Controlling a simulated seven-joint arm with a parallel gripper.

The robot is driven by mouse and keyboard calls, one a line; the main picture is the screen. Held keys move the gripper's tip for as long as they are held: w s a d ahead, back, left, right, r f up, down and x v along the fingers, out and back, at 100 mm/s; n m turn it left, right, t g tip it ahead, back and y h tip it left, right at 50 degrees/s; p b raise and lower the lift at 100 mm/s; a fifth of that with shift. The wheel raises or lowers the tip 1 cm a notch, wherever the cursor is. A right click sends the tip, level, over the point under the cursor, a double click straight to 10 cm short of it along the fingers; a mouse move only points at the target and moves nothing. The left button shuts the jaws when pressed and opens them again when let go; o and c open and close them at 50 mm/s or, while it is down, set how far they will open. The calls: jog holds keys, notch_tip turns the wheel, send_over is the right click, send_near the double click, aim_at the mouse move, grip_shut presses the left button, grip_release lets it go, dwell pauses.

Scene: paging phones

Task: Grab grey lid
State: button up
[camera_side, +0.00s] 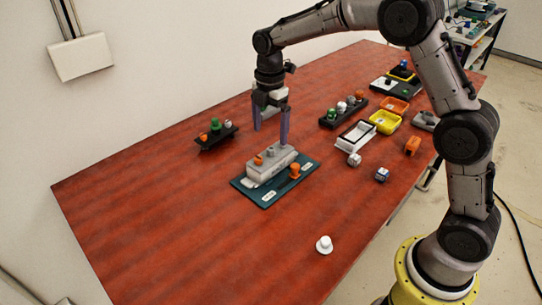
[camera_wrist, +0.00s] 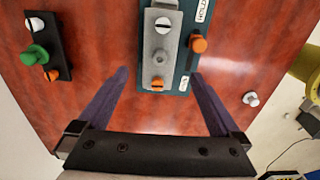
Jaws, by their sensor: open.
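A long grey block (camera_side: 270,168) that looks like the grey lid lies on a dark teal plate (camera_side: 267,202). It has a grey knob in its middle and an orange slotted knob near one end. In the wrist view the grey block (camera_wrist: 165,40) runs up from between my fingers, with a white slotted knob at its far end. My gripper (camera_side: 270,134) is open and empty above the block, fingers pointing down. In the wrist view my gripper (camera_wrist: 158,73) has one finger on each side of the block's near end, apart from it.
An orange peg (camera_side: 294,171) stands on the teal plate beside the block. A dark rack with coloured knobs (camera_side: 213,137) is at the left. A white tray (camera_side: 356,137), a yellow bin (camera_side: 385,122) and small parts are at the right. A white knob (camera_side: 324,245) stands alone in front.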

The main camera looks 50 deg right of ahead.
aim_at(271, 148)
jog(key=shift+d+f, duration=0.15)
jog(key=shift+f, duration=1.8)
jog(key=shift+d+f, duration=0.1)
jog(key=shift+f, duration=1.85)
jog(key=c, duration=1.3)
jog(key=shift+w+r, duration=0.1)
jog(key=shift+c, duration=0.6)
jog(key=shift+r, duration=0.1)
